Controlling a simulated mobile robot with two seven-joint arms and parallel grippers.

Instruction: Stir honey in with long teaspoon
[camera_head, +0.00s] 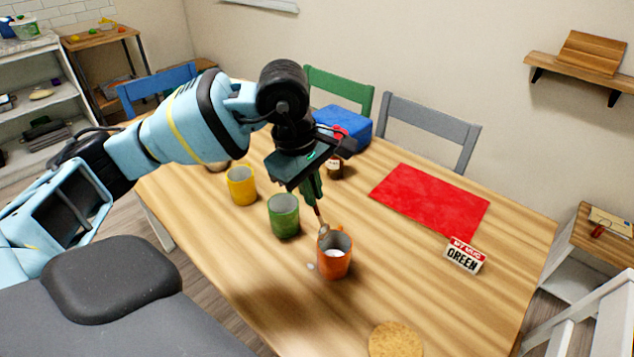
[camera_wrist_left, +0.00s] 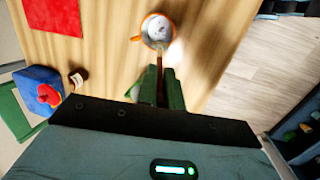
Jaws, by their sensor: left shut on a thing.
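My left gripper (camera_head: 313,196) is shut on the long teaspoon (camera_head: 319,217) and holds it steeply, bowl down, at the orange mug (camera_head: 334,262). In the left wrist view the spoon (camera_wrist_left: 159,58) runs from between the green fingers (camera_wrist_left: 161,88) to the orange mug (camera_wrist_left: 158,31), which has something whitish inside. The spoon's lower end is at the mug's rim or just inside; I cannot tell which. A small dark jar with a pale label (camera_head: 334,168), perhaps the honey, stands behind the gripper. My right gripper is not in view.
A green mug (camera_head: 284,216) and a yellow mug (camera_head: 241,186) stand left of the orange one. The right-front tabletop is clear.

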